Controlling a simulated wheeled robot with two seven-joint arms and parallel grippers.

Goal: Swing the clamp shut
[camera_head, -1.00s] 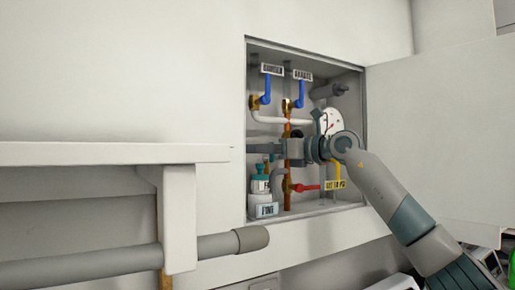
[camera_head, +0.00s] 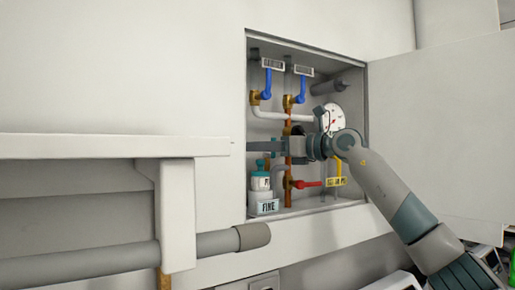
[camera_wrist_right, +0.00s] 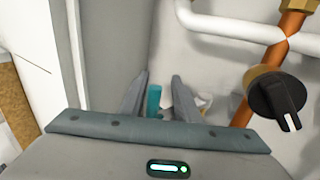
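I cannot make out a clamp for certain in either view. My right gripper (camera_head: 254,146) reaches leftward into the open wall cabinet, just above a white bottle with a teal top (camera_head: 260,175). In the right wrist view the two grey fingers of the right gripper (camera_wrist_right: 158,92) stand apart. Something teal (camera_wrist_right: 153,102) shows in the gap between them; I cannot tell whether they touch it. A black knob on a brass fitting (camera_wrist_right: 277,95) is right of the fingers. My left gripper is not in view.
The cabinet holds copper and white pipes, two blue levers (camera_head: 267,83) (camera_head: 302,88), a red lever (camera_head: 308,184), a yellow tag (camera_head: 336,182) and a round gauge (camera_head: 334,119). Its door (camera_head: 440,130) stands open at right. A white shelf (camera_head: 110,146) juts out at left.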

